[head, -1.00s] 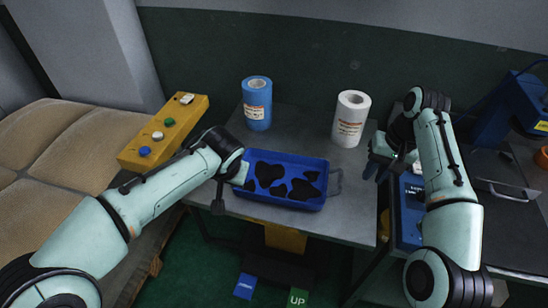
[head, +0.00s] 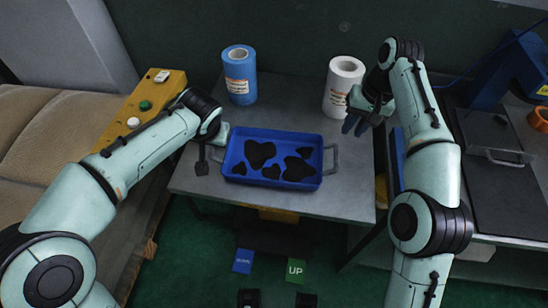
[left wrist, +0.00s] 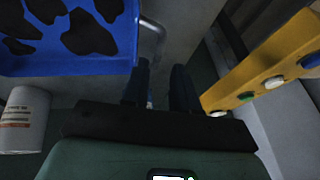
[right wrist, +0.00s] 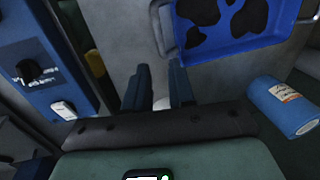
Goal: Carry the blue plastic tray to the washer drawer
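My left gripper (left wrist: 160,85) is open and empty beside the tray's left end, near that handle. My right gripper (right wrist: 160,88) is open and empty, above the table's right side, back and right of the tray; the right handle (right wrist: 157,30) lies ahead of its fingers, apart from them. I cannot identify the washer drawer.
A blue roll (head: 239,75) and a white roll (head: 344,88) stand behind the tray. A yellow button box (head: 144,105) is at left. At right, a bench bears a dark unit with a grey handle (head: 512,159). Floor pedals (head: 296,271) lie in front.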

